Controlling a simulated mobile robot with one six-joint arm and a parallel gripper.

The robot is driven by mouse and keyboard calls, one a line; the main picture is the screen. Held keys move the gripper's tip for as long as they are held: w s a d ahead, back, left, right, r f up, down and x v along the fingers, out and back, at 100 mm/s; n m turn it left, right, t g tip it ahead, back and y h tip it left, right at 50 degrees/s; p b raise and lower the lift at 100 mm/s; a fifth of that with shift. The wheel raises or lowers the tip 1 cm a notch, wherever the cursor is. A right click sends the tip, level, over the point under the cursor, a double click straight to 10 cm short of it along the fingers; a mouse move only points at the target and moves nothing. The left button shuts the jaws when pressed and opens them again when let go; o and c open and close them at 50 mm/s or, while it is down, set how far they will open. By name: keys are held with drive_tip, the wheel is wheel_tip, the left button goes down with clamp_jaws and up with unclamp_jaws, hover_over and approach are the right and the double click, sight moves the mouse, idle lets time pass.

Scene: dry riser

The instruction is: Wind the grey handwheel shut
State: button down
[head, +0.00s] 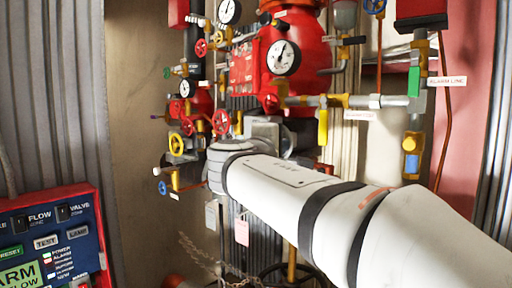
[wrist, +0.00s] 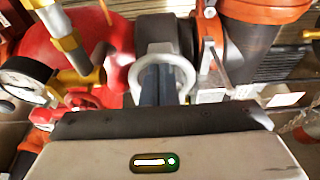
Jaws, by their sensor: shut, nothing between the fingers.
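A light grey ring, which looks like the grey handwheel (wrist: 188,74), is at the upper middle of the wrist view. My gripper (wrist: 161,76) is shut, with its dark fingers together and nothing held. The fingers appear within the ring's outline. I cannot tell whether they pass through it or touch it. The lower part of the ring is hidden behind my gripper's body. In the head view my own arm covers the area around the fingertips, and I cannot make out this ring there.
Red pipework with a pressure gauge (wrist: 22,80) and a red handwheel (wrist: 82,99) lies left of the fingers. A dark pipe with an orange collar (wrist: 265,10) is at right. A blue alarm panel (head: 45,235) stands at lower left; a dark wheel (head: 262,272) is low down.

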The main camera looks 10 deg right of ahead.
drive_tip(key=shift+w+d, duration=0.2)
drive_tip(key=shift+d, duration=0.05)
drive_tip(key=s+f+m+g+y, duration=0.25)
drive_tip(key=s+f, duration=0.25)
drive_tip(key=f, duration=0.4)
drive_tip(key=s+f+m+g+y, duration=0.2)
drive_tip(key=s+f+g, duration=0.15)
drive_tip(key=f, duration=0.55)
drive_tip(key=s+f+m+g+y, duration=0.2)
drive_tip(key=s+f, duration=0.3)
drive_tip(key=f, duration=0.4)
drive_tip(key=s+a+f+m+g+y, duration=0.2)
drive_tip(key=s+a+f+y, duration=0.3)
drive_tip(key=s+f, duration=0.4)
drive_tip(key=shift+s+a+f+m+g, duration=0.2)
drive_tip(key=shift+s+f+m+g, duration=0.2)
drive_tip(key=shift+f+m, duration=0.45)
drive_tip(key=shift+s+a, duration=0.4)
drive_tip(key=shift+a, duration=0.3)
drive_tip(key=shift+s+a, duration=0.4)
drive_tip(key=shift+a, duration=0.3)
drive_tip(key=shift+s+a, duration=0.4)
drive_tip(key=shift+a, duration=0.3)
